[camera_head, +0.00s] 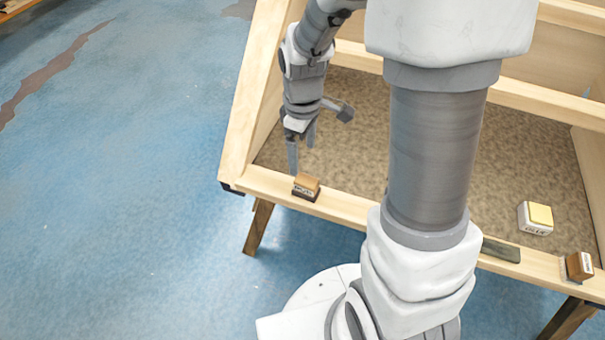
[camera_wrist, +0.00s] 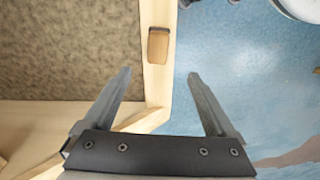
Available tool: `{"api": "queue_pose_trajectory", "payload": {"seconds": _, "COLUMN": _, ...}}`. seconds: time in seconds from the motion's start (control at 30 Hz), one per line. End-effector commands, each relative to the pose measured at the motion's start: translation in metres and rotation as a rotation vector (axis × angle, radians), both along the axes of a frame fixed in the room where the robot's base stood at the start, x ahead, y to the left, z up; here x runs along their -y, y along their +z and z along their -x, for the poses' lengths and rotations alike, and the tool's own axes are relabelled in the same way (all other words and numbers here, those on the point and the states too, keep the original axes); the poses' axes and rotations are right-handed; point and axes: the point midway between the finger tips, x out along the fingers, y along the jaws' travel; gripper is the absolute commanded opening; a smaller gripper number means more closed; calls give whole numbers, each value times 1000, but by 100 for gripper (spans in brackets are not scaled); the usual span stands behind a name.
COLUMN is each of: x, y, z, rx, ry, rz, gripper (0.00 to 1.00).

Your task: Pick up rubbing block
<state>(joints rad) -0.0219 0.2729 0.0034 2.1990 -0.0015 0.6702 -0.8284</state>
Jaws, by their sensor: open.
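My gripper (camera_head: 301,158) is above and just behind the block in the head view, pointing down. In the wrist view my gripper (camera_wrist: 160,73) is open and empty, and the block appears ahead of the gap between the fingers, not between them.
The wooden frame (camera_head: 246,90) surrounds a speckled brown panel (camera_head: 345,130). A similar brown block (camera_head: 579,266) and a dark flat piece (camera_head: 501,250) lie on the rail at right. A white block with a yellow top (camera_head: 536,218) is on the panel. Blue floor lies open at left.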

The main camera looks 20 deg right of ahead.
Motion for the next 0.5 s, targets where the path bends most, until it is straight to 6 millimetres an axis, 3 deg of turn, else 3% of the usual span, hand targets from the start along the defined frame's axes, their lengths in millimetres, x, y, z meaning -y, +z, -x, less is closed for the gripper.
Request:
{"api": "queue_pose_trajectory", "payload": {"seconds": 0.03, "x": 0, "y": -16, "z": 1, "rx": -4, "ry": 0, "rz": 0, "gripper": 91}}
{"api": "queue_pose_trajectory", "payload": {"seconds": 0.2, "x": 0, "y": -53, "z": 1, "rx": -6, "ry": -1, "rz": 0, "gripper": 91}}
{"api": "queue_pose_trajectory", "payload": {"seconds": 0.33, "x": 0, "y": -71, "z": 1, "rx": -1, "ry": -2, "rz": 0, "gripper": 91}}
{"api": "queue_pose_trajectory", "payload": {"seconds": 0.5, "x": 1, "y": -81, "z": 0, "rx": 0, "ry": -2, "rz": 0, "gripper": 91}}
